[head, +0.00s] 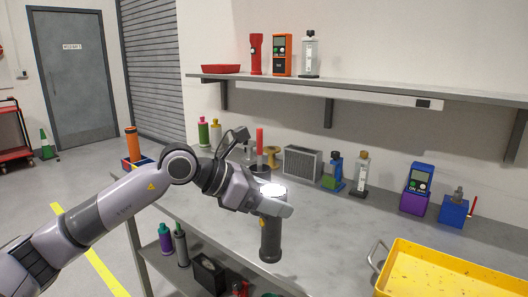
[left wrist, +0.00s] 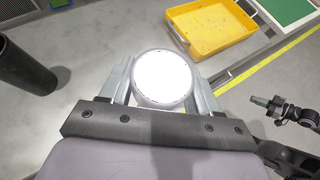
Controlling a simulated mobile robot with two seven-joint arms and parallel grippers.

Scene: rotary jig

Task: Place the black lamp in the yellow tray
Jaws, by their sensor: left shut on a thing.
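The black lamp (head: 270,241) is held upright in my left gripper (head: 272,203), with its lit end up. In the left wrist view its glowing white face (left wrist: 165,79) sits between the two fingers, which are shut on it. The lamp's lower body hangs below the gripper in the head view; I cannot tell its exact height over the bench. The yellow tray (head: 447,273) is at the lower right in the head view, apart from the lamp. It also shows at the top of the left wrist view (left wrist: 208,24) and looks empty.
The grey workbench (head: 335,238) is clear between lamp and tray. Along its back stand a grey vented box (head: 303,163), a purple meter (head: 415,190) and a blue block (head: 454,211). A shelf (head: 370,87) runs above.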

